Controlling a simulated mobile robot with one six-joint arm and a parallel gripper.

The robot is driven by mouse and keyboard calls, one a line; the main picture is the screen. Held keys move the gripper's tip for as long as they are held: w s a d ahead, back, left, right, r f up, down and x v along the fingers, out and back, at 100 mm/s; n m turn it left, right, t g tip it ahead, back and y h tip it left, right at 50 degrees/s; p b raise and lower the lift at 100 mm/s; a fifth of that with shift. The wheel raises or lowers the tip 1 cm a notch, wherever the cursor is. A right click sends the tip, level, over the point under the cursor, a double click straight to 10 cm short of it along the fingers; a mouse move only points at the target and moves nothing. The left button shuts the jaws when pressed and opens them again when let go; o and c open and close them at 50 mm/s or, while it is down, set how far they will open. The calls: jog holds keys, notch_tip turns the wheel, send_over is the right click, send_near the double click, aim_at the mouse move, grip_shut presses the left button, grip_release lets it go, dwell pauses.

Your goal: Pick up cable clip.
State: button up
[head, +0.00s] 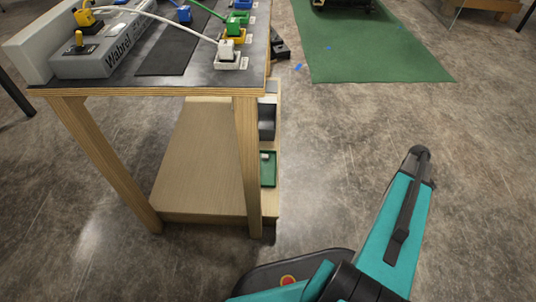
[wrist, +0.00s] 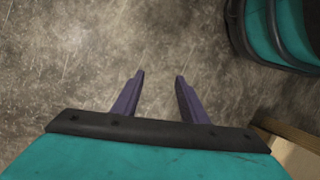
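My gripper (wrist: 160,75) shows in the wrist view as two purple fingers set apart, with nothing between them. It points at bare floor. In the head view only parts of my arm show, and the fingers are out of sight. I cannot identify a cable clip with certainty in either view. A small blue piece (head: 298,67) lies on the floor right of the table, too small to tell what it is. A small white object (head: 264,156) sits in a green tray (head: 268,177) on the low shelf, also too small to name.
A wooden table (head: 100,92) at the left carries a grey console (head: 97,66), a white cable and coloured connector blocks (head: 229,55). Its legs frame a low wooden shelf (head: 203,165). A green mat (head: 370,55) lies behind. The floor between table and mat is mostly clear.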

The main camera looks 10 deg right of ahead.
jog(key=s+d+r+p, duration=0.1)
jog(key=s+d+r, duration=0.2)
jog(key=d, duration=0.3)
jog(key=s+d+r+g+h+p, duration=0.1)
jog(key=s+d+r, duration=0.3)
jog(key=s+d, duration=0.2)
jog(key=shift+s+d+r+h, duration=0.15)
jog(key=shift+d+h, duration=0.15)
jog(key=shift+d, duration=0.4)
